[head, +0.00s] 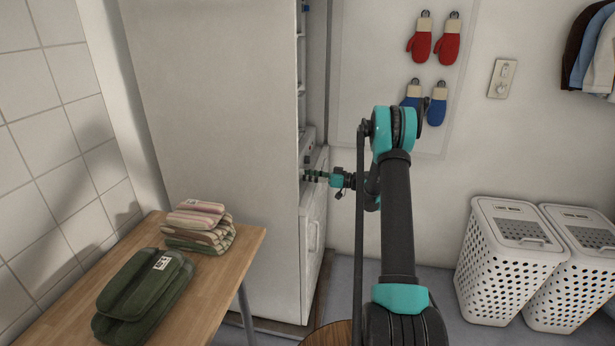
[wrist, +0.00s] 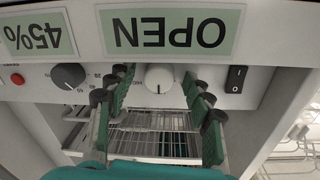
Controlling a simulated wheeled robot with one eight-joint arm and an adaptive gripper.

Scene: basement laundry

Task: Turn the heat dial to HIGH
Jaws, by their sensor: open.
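In the wrist view, which shows the panel upside down, a white round knob (wrist: 159,78) sits mid-panel below a green "OPEN" label (wrist: 172,32). A dark knob (wrist: 68,76) with small numbers around it is to its left, below a "45%" label (wrist: 38,34). No word HIGH is readable, so I cannot tell which knob is the heat dial. My gripper (wrist: 156,88) is open, its green-and-black fingers on either side of the white knob; contact cannot be told. In the head view my gripper (head: 316,176) reaches to the front of the white cabinet (head: 215,130).
A black rocker switch (wrist: 236,79) is right of the white knob and a red button (wrist: 17,79) is far left. Wire racks (wrist: 150,135) show beyond the fingers. A wooden table (head: 228,270) with folded cloths stands left, white laundry baskets (head: 505,262) right.

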